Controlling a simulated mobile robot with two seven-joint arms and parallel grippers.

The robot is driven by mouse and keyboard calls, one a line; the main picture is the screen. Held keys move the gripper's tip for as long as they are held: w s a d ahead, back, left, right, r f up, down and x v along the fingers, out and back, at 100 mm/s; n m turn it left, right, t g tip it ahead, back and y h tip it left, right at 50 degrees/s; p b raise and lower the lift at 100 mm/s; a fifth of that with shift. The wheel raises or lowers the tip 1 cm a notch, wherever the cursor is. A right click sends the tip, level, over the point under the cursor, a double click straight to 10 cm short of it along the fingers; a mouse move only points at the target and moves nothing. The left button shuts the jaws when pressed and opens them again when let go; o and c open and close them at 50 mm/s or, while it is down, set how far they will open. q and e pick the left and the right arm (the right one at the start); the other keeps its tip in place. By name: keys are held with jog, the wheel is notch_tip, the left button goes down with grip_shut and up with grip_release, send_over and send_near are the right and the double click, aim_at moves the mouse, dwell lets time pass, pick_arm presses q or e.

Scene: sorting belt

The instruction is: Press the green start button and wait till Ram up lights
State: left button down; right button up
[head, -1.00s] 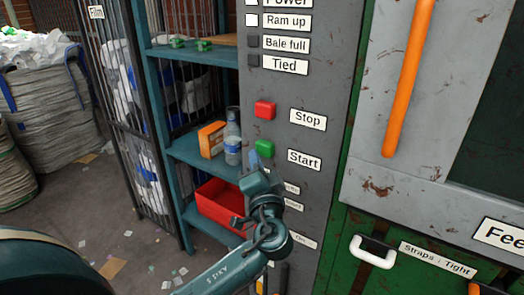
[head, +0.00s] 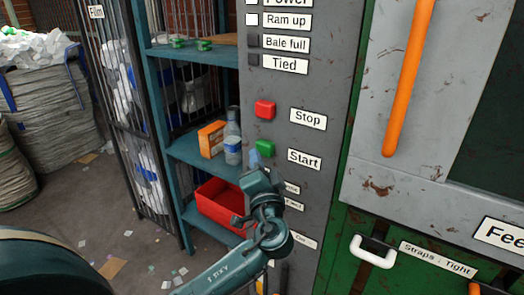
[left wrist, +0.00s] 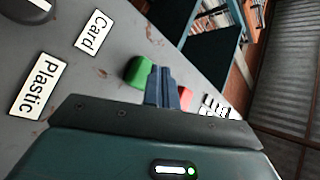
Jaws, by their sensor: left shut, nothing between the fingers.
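The green start button (head: 265,148) is on the grey control panel (head: 290,95), left of the "Start" label. The red stop button (head: 265,109) is above it. The "Ram up" lamp (head: 251,20) shows white, while the "Bale full" lamp (head: 253,41) and the "Tied" lamp (head: 253,61) are dark. My left gripper (head: 255,160) is shut and empty, its blue fingertips just below and left of the green button. In the left wrist view the shut fingers (left wrist: 161,86) appear beside the green button (left wrist: 138,72); contact cannot be told. My right gripper is not in view.
A teal shelf (head: 195,148) left of the panel holds an orange box (head: 211,139), a bottle (head: 233,150) and a red bin (head: 216,205). Right of the panel are an orange bar (head: 408,80) and a white handle (head: 373,252). Filled sacks stand far left.

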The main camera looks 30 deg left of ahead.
pick_arm(q)
jog(key=shift+w, duration=0.35)
